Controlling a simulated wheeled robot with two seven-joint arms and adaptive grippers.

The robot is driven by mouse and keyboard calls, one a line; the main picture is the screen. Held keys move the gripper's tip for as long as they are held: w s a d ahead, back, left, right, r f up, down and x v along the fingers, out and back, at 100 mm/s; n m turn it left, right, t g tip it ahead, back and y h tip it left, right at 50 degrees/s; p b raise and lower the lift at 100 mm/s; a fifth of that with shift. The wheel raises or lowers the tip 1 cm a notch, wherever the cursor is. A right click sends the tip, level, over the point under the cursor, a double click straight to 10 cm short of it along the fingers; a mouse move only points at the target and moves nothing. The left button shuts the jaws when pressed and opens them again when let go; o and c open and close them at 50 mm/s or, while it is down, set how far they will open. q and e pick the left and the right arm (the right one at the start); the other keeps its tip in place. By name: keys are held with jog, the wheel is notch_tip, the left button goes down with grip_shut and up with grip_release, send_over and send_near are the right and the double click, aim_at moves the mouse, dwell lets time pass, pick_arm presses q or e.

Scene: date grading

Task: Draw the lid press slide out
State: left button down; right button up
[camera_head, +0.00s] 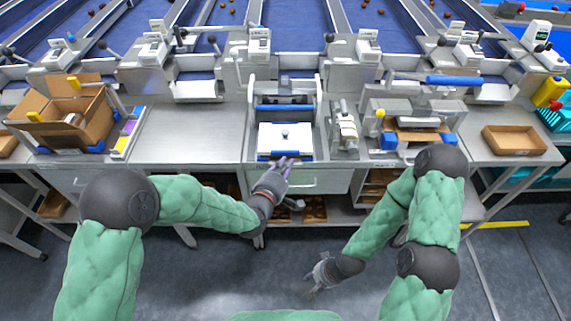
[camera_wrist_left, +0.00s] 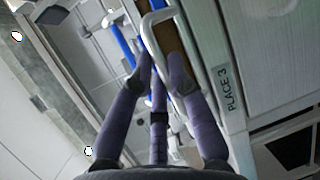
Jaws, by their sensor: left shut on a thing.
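The lid press (camera_head: 285,98) stands mid-bench, a metal frame with a blue bar. Its slide (camera_head: 270,138) is a white plate with a small knob and a blue strip at the front edge. My left gripper (camera_head: 284,166) is at that front edge, shut on the slide's handle. In the left wrist view, the fingers (camera_wrist_left: 160,68) close around a bent metal bar handle (camera_wrist_left: 158,17); the exact contact is partly hidden by the fingers. My right gripper (camera_head: 319,274) hangs low over the floor, away from the bench; its fingers are too small to judge.
An open cardboard box (camera_head: 92,112) stands at the left of the bench. A tool with a blue handle (camera_head: 460,80) and a brown tray (camera_head: 514,140) are at the right.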

pick_arm(q)
jog(key=c, duration=1.4)
grip_release()
jog(key=shift+s+f, duration=0.2)
jog(key=shift+s, duration=0.05)
jog(key=shift+o, duration=1.1)
jog(key=shift+s, duration=0.1)
jog(key=shift+r, duration=0.1)
jog(key=v, duration=1.2)
jog(key=shift+r, duration=0.1)
